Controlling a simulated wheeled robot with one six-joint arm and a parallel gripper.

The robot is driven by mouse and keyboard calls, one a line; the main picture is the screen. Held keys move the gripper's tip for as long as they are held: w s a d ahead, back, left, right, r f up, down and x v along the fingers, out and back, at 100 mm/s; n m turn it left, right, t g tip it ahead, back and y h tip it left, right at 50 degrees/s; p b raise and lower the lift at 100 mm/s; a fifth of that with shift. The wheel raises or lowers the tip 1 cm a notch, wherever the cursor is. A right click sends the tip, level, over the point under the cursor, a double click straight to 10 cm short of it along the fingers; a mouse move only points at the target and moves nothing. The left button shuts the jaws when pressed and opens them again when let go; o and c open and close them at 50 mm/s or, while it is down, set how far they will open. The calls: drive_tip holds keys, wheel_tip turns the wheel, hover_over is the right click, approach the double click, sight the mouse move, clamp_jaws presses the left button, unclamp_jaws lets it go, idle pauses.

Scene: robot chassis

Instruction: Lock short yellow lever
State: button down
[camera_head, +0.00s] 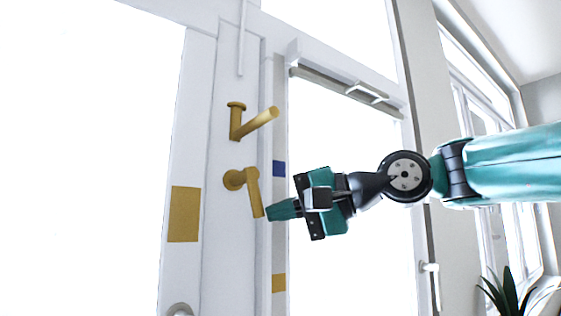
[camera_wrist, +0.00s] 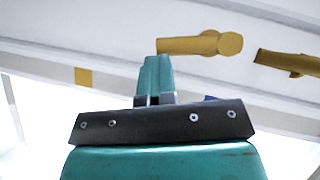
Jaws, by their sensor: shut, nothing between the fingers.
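Two yellow levers are on the white door frame. The lower lever (camera_head: 253,192) has a round base and hangs down, its free end tilted slightly right. The upper lever (camera_head: 258,121) sticks out to the right and slightly up from its mount. Which is the short one is not clear. My gripper (camera_head: 270,212) is shut and empty, with its fingertips right beside the free end of the lower lever; contact cannot be told. In the wrist view my fingertips (camera_wrist: 156,60) are close to the lower lever (camera_wrist: 190,45), and the upper lever (camera_wrist: 285,62) is at the right.
A yellow square (camera_head: 184,214), a blue square (camera_head: 279,168) and a small yellow square (camera_head: 278,283) mark the white frame. A window with a handle (camera_head: 430,268) and a plant (camera_head: 510,294) are at the right.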

drive_tip(key=shift+s+a+f+m+y+b, duration=0.15)
drive_tip(key=shift+a+f+m+y+b, duration=0.15)
drive_tip(key=shift+m+y, duration=0.45)
drive_tip(key=shift+s+a+f+m+y+b, duration=0.15)
drive_tip(key=shift+a+m+y+b, duration=0.25)
drive_tip(key=shift+m, duration=0.55)
drive_tip(key=shift+t, duration=0.3)
drive_tip(key=shift+d, duration=0.1)
